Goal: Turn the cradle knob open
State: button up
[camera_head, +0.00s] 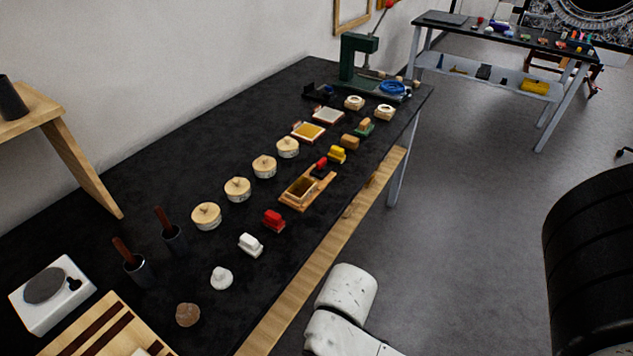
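I cannot make out for sure which thing is the cradle or its knob. A small wooden frame box (300,190) with a red and black piece beside it sits mid-table near the front edge. A white block (62,314) with a grey round plate and a small dark part lies at the lower left. A green press-like stand (358,62) with a red-tipped lever stands at the far end. My white arm shows at the bottom, beside the table's front edge. My gripper is not in view.
The long black table (120,215) holds several round wooden-lidded pots (237,189), dark cups with brown handles (138,268), and small red, white and yellow pieces. A wooden rail (330,245) runs along its front. Grey floor (460,240) is open to the right; another bench (500,35) stands behind.

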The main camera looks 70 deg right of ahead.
aim_at(320, 165)
jog(key=j+z, duration=0.1)
jog(key=z, duration=0.3)
jog(key=i+j+z, duration=0.15)
jog(key=z, duration=0.3)
jog(key=j+z, duration=0.1)
jog(key=z, duration=0.3)
jog(key=j+z, duration=0.15)
jog(key=z, duration=0.3)
jog(key=j+z, duration=0.1)
jog(key=j, duration=1.1)
